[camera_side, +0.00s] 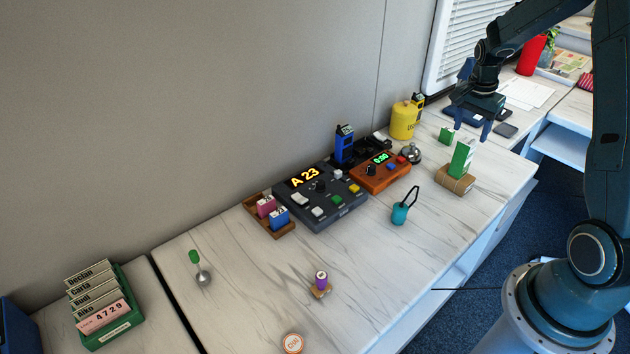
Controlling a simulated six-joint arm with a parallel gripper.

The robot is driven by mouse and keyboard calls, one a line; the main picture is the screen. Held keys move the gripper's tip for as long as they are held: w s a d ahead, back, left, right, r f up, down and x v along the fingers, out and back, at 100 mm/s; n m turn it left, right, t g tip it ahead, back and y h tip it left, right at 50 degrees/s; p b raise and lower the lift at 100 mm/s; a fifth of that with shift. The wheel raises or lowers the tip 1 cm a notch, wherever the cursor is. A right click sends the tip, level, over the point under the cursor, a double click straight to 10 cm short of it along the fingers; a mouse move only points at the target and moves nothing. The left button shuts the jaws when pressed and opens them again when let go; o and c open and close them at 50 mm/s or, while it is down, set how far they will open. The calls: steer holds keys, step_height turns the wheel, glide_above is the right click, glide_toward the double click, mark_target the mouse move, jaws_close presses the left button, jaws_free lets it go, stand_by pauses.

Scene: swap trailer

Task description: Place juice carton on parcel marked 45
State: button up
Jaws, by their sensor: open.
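A green and white carton (461,158), which looks like the juice carton, stands on a small brown parcel (455,181) near the right part of the counter. It looks slightly tilted. I cannot read any number on the parcel. My gripper (486,130) is open and empty, fingers pointing down, above and to the right of the carton in the picture, apart from it. Whether the carton rests fully on the parcel's top is too small to tell.
A green block (446,136), a metal bell (411,153) and a yellow canister (404,120) stand behind the carton. An orange timer box (381,172), a dark control panel (320,196) and a teal padlock-like item (400,213) lie left.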

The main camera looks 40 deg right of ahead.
steer(key=shift+a+r, duration=0.2)
steer(key=shift+r, duration=1.25)
steer(key=shift+a+r, duration=0.15)
steer(key=shift+a, duration=0.05)
steer(key=s+a+r+n+t, duration=0.2)
steer(key=a+r+n, duration=0.3)
steer(key=a, duration=0.4)
steer(key=s+a+r+n+t, duration=0.1)
steer(key=s+a+r+n, duration=0.15)
steer(key=a+r, duration=0.55)
steer(key=s+a+r+n+t+y, duration=0.1)
steer(key=s+a+n+t, duration=0.1)
steer(key=s+a+n, duration=0.8)
steer(key=s+a, duration=0.2)
steer(key=a, duration=0.1)
steer(key=shift+s+r+t+y, duration=0.3)
steer(key=shift+y, duration=0.1)
